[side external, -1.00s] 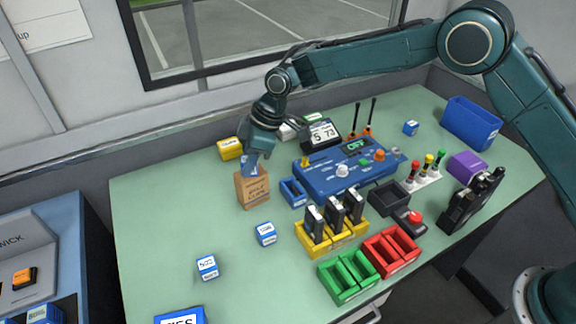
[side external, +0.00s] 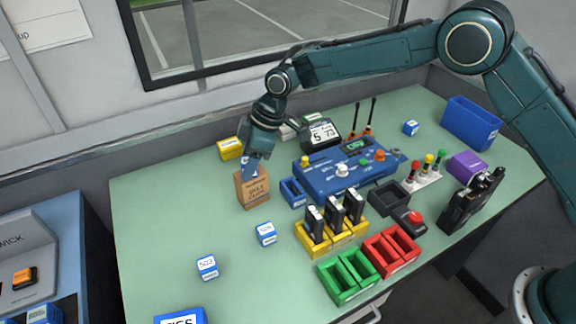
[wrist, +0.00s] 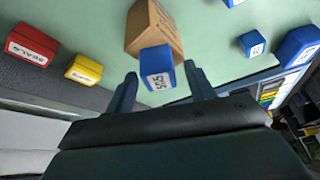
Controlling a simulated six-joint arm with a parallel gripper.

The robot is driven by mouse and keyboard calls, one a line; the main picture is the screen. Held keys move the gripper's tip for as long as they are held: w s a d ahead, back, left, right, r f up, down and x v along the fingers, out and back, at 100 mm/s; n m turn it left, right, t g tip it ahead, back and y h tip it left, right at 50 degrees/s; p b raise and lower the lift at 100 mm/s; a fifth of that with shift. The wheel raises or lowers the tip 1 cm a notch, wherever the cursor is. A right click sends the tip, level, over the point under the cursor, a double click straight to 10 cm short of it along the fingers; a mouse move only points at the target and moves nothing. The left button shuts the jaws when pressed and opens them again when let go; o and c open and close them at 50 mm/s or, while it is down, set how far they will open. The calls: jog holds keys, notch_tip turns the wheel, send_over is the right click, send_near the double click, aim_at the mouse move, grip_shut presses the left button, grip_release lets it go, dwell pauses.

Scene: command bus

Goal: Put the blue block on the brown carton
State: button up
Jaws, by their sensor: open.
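The brown carton (side external: 253,190) stands upright on the green table, left of centre. It also shows in the wrist view (wrist: 153,28). A blue block (wrist: 157,66) with a white label sits on the carton's top in the wrist view. In the side view this block is mostly hidden by the fingers. My gripper (wrist: 163,86) is open, with one finger on each side of the block and visible gaps between them. In the side view my gripper (side external: 252,165) points down just over the carton.
Other labelled blue blocks stand on the table, two in front of the carton (side external: 266,234) (side external: 207,267) and one at the back right (side external: 411,128). A yellow block (side external: 231,148) is behind the carton. A blue control box (side external: 345,175) and a small blue tray (side external: 293,192) lie to the right.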

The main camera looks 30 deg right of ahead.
jog(key=v, duration=1.2)
jog(key=shift+d+r, duration=0.1)
jog(key=shift+d, duration=0.05)
dwell(0.3)
jog(key=s+d+r+m+t+h, duration=0.2)
jog(key=s+d+r+m, duration=0.4)
jog(key=s+d+r, duration=0.85)
jog(key=s+d+f+m, duration=0.1)
jog(key=s+d+m, duration=0.1)
jog(key=s+d, duration=0.2)
jog(key=s+d+f+m+t+h, duration=0.1)
jog(key=s+d+f+m, duration=0.1)
jog(key=s, duration=0.8)
jog(key=s+d+f+m+h, duration=0.1)
jog(key=s+d+f+m, duration=0.1)
jog(key=s+d, duration=0.4)
jog(key=shift+s+m+t, duration=0.4)
jog(key=shift+s+m, duration=0.3)
jog(key=shift+s, duration=0.25)
